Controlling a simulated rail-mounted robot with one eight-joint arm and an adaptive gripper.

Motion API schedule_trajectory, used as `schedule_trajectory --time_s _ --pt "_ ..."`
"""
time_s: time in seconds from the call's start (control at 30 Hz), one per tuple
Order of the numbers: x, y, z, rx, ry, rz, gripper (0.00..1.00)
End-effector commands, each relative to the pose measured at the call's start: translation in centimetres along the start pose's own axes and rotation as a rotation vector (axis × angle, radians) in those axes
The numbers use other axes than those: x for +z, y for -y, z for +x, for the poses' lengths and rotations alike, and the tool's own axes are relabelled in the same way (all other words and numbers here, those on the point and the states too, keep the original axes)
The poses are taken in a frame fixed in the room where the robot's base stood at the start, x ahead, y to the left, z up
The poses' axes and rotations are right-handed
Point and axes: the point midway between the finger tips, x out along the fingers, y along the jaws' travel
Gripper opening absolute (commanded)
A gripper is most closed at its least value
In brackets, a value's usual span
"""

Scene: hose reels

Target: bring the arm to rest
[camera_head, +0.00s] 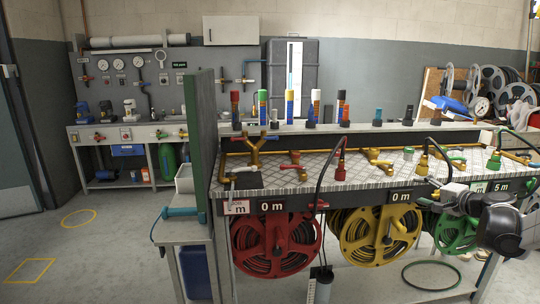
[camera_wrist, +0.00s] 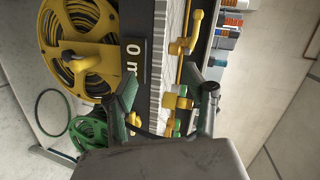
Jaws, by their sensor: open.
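My gripper (camera_head: 432,192) is at the right in the head view, in front of the bench edge near the green reel. It also shows in the wrist view (camera_wrist: 165,90), where its two dark fingers stand apart with a gap between them. A yellow fitting (camera_wrist: 178,101) shows in that gap; I see nothing gripped. My arm reaches in from the right edge in the head view and covers part of the bench front and the green hose reel (camera_head: 455,232).
The bench top (camera_head: 345,178) carries brass fittings and hoses. A red reel (camera_head: 277,245) and a yellow reel (camera_head: 380,237) hang below it. A green panel (camera_head: 201,145) stands at its left end. Open floor (camera_head: 95,240) is at the left.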

Motion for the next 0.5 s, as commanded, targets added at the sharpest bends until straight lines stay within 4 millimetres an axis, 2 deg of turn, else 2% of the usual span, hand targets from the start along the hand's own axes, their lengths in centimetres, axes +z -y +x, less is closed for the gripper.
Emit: schedule_trajectory --time_s 0.03,0.2,0.37,0.5 --pt "2.2 1.8 -0.2 0.024 0.025 -0.03 0.49" --pt "8.7 5.3 -1.3 0.114 0.094 -0.139 0.49" --pt "14.6 7.9 -3.2 0.193 0.157 -0.248 0.49" --pt "19.6 9.5 -5.5 0.258 0.208 -0.348 0.49"
